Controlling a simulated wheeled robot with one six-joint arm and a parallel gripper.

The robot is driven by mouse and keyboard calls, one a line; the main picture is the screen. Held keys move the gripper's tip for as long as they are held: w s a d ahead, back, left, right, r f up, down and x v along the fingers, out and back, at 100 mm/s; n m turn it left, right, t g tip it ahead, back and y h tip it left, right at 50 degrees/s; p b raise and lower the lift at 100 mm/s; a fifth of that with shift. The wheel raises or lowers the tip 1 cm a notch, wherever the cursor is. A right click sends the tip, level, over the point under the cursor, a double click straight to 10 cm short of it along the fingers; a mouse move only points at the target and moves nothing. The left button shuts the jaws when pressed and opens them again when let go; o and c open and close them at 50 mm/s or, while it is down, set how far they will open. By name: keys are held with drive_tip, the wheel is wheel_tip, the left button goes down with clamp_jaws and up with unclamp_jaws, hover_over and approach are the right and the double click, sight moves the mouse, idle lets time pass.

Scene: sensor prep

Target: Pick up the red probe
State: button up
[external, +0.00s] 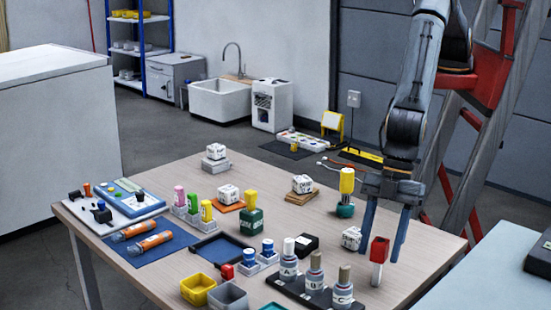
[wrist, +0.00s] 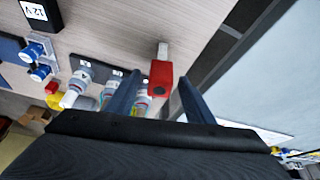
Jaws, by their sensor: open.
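The red probe (external: 379,250) has a red block body and a paler, whitish end, and stands upright near the table's right front. In the wrist view the red probe (wrist: 160,78) appears between the two fingers, its pale end pointing up the picture. My gripper (external: 378,257) is open, with its blue fingers pointing down on either side of the probe in the picture. In the wrist view my gripper (wrist: 157,74) shows gaps between both fingers and the probe. I cannot tell exactly how deep the probe sits between the fingers.
A dark rack with labelled bottles (external: 315,272) stands just left of the probe. A white labelled cube (external: 351,238) and a yellow-topped stamp on a green base (external: 346,182) stand behind. A yellow bin (external: 198,290) is at the front. The table's right edge is close.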

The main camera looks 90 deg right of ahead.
drive_tip(key=c, duration=1.1)
drive_tip(key=shift+r, duration=0.15)
